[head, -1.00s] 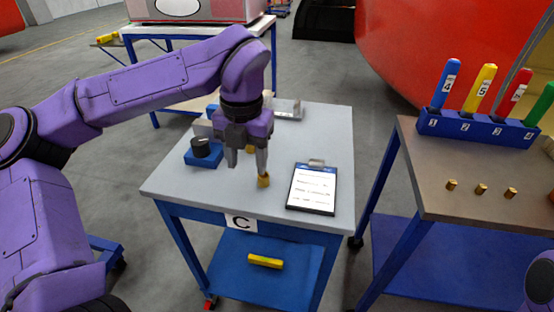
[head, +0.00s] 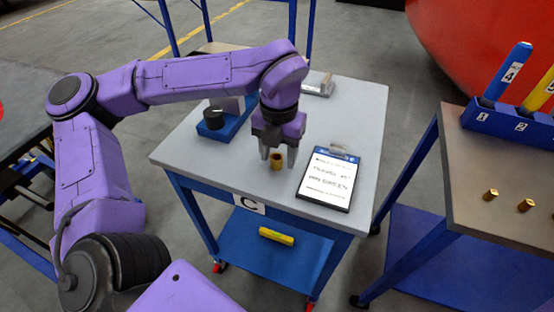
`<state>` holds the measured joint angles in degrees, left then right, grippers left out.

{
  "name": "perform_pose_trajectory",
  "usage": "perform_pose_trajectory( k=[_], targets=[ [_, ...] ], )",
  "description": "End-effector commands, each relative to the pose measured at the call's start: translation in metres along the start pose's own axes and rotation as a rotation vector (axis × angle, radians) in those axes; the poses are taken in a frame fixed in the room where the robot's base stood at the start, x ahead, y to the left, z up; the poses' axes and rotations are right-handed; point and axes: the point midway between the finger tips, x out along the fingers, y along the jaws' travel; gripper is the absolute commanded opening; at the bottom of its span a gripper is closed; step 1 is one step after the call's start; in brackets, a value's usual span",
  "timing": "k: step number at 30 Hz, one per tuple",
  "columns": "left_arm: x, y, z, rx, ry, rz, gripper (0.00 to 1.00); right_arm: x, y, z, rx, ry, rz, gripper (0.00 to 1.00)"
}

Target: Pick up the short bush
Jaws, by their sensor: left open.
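A small brass-coloured bush (head: 277,161) stands upright on the grey top of the trolley marked C (head: 225,176). My left gripper (head: 278,156) points down from above, open, with one finger to each side of the bush in the picture. I cannot tell whether the fingers reach fully around it or sit a little behind or above it. Two more brass bushes, a left one (head: 491,194) and a right one (head: 526,205), stand on the right-hand table (head: 465,160). My right gripper is out of view.
A clipboard (head: 328,182) lies right of my left gripper. A blue holder (head: 217,128) with a black round part (head: 214,117) is to its left. A grey metal piece (head: 318,85) lies behind. A yellow bar (head: 276,236) is on the lower shelf. Numbered-handled tools stand in a blue rack (head: 507,124).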

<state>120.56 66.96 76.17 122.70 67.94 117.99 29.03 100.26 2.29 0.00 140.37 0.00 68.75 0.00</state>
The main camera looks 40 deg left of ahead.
Motion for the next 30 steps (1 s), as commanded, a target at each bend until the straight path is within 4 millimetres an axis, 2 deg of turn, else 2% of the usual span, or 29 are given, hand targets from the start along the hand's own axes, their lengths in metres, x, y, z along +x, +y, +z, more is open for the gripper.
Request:
perform_pose_trajectory(
  k=[2, 8, 12, 13, 23, 26, 29, 30],
  targets=[
    [0.006, 0.000, 0.000, 0.000, 0.001, 0.000, 0.52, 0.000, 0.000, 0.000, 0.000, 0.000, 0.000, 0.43],
    [0.006, 0.000, 0.000, 0.000, -0.002, 0.000, 0.52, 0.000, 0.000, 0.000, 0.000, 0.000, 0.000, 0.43],
    [0.006, 0.000, 0.000, 0.000, -0.001, 0.000, 0.07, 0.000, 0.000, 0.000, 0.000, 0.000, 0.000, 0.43],
    [0.006, 0.000, 0.000, 0.000, -0.001, 0.000, 0.04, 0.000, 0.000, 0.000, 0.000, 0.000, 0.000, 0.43],
    [0.002, 0.000, 0.000, 0.000, -0.002, 0.000, 0.04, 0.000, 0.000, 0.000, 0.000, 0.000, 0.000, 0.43],
    [-0.009, 0.000, 0.001, 0.001, -0.005, 0.000, 0.04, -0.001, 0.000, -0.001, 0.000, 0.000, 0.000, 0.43],
    [-0.031, -0.001, 0.000, 0.002, -0.007, -0.001, 0.04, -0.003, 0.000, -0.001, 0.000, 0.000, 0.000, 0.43],
    [-0.038, -0.004, -0.009, 0.005, -0.008, -0.001, 0.04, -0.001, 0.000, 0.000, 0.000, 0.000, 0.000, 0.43]
  ],
)
